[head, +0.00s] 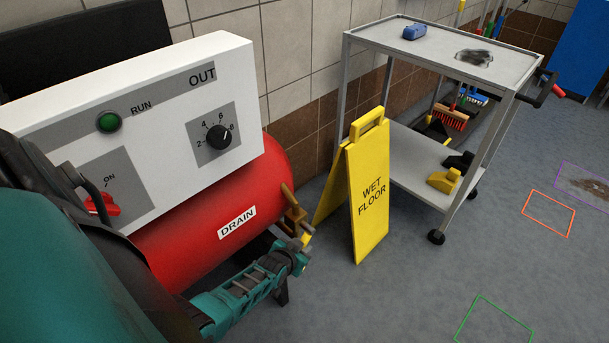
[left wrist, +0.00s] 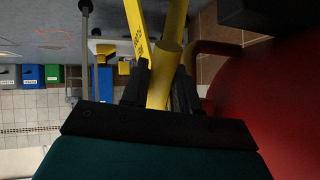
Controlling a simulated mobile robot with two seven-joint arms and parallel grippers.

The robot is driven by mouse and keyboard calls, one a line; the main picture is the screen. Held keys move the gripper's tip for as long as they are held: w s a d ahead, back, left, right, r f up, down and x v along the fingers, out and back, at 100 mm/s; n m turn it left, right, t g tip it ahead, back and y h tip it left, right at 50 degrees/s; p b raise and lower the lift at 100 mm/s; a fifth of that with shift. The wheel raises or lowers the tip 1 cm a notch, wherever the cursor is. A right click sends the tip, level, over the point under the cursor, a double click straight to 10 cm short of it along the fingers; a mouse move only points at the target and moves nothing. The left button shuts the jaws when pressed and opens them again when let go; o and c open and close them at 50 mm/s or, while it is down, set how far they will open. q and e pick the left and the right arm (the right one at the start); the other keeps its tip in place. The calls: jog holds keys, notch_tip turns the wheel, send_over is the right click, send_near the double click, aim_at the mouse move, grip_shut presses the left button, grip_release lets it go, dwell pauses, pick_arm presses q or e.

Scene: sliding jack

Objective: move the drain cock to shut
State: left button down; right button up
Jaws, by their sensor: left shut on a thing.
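The red tank (head: 205,235) carries a white DRAIN label (head: 237,222). At its right end is the brass drain cock (head: 293,214), with a yellow lever pointing down. My left gripper (head: 303,250) is at this lever, just below the brass body. In the left wrist view the yellow lever (left wrist: 166,72) stands between the two dark fingers of my left gripper (left wrist: 163,92), which are shut on it. The fingers hide part of the lever, so its exact angle is hard to tell. My right gripper is not in view.
A white control panel (head: 165,105) with a dial and a red switch stands above the tank. A yellow wet floor sign (head: 366,195) stands close to the right of the drain cock. A grey trolley (head: 440,50) stands behind it.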

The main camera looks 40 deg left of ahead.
pick_arm(q)
jog(key=shift+s+r+g+p, duration=0.25)
jog(key=shift+r+g+p, duration=0.65)
jog(key=shift+p, duration=0.25)
jog(key=g+p, duration=0.2)
jog(key=shift+s+r+m+g, duration=0.3)
jog(key=shift+s+r, duration=0.1)
jog(key=shift+s+a+r+g+p, duration=0.1)
jog(key=shift+r+g+p, duration=0.05)
jog(key=shift+g+p, duration=0.35)
jog(key=shift+s+r+g, duration=0.1)
jog(key=shift+r+g, duration=0.15)
jog(key=shift+g, duration=0.45)
jog(key=shift+s+r+m+g, duration=0.15)
jog(key=shift+r+g, duration=0.15)
jog(key=shift+g, duration=0.4)
jog(key=shift+s+r+m+g, duration=0.15)
jog(key=shift+r+g, duration=0.15)
jog(key=shift+g, duration=0.4)
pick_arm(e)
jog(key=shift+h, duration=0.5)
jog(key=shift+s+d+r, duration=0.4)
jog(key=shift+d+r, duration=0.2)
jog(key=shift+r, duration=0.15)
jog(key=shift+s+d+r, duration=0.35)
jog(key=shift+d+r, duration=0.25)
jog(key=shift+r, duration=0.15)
pick_arm(q)
jog(key=shift+r, duration=0.1)
